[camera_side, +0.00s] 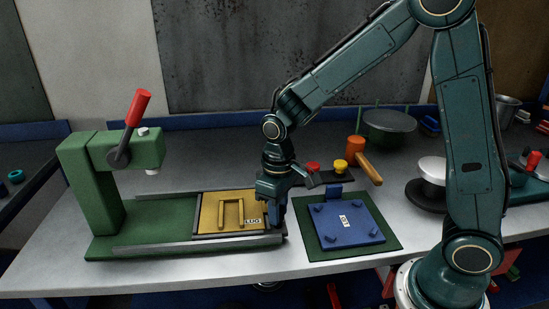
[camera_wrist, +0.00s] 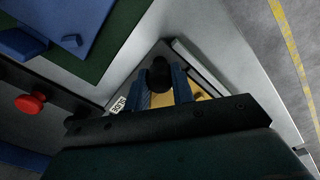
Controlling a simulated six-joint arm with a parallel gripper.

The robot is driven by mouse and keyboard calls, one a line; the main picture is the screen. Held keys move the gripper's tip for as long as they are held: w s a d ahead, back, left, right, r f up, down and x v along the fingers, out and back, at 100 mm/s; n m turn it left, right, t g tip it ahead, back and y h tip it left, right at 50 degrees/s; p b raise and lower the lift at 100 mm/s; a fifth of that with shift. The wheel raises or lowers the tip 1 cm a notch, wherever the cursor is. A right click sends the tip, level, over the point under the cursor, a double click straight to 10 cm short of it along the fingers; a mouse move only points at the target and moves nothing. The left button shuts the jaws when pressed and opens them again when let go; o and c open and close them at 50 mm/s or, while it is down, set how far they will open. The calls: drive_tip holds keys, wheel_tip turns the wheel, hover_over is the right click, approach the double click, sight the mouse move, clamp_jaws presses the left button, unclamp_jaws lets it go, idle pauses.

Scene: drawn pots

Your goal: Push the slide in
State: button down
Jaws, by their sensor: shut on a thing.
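The slide (camera_side: 208,224) is a yellow plate with a dark frame and a "LUG" label. It sits between the grey rails at the right end of the green press base (camera_side: 150,222), clear to the right of the press head (camera_side: 135,152). A yellow raised bracket (camera_side: 231,212) is on it. My gripper (camera_side: 273,210) is at the slide's right end. In the wrist view my gripper's blue fingers (camera_wrist: 162,86) stand on both sides of a dark round knob (camera_wrist: 158,72) and are shut on it. The knob is hidden in the side view.
A blue plate (camera_side: 350,228) lies on a green mat to the right of my gripper. Behind are red and yellow buttons (camera_side: 341,166) and an orange-headed mallet (camera_side: 356,150). The red lever (camera_side: 137,108) is raised. The base left of the slide is clear.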

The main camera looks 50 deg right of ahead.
drive_tip(key=w+a, duration=1.1)
drive_tip(key=shift+w+a+r, duration=0.1)
drive_tip(key=shift+w+a, duration=0.3)
drive_tip(key=c, duration=1.4)
unclamp_jaws()
drive_tip(key=shift+a, duration=0.1)
drive_tip(key=shift+o, duration=1.1)
wheel_tip(320, 180, up, 14)
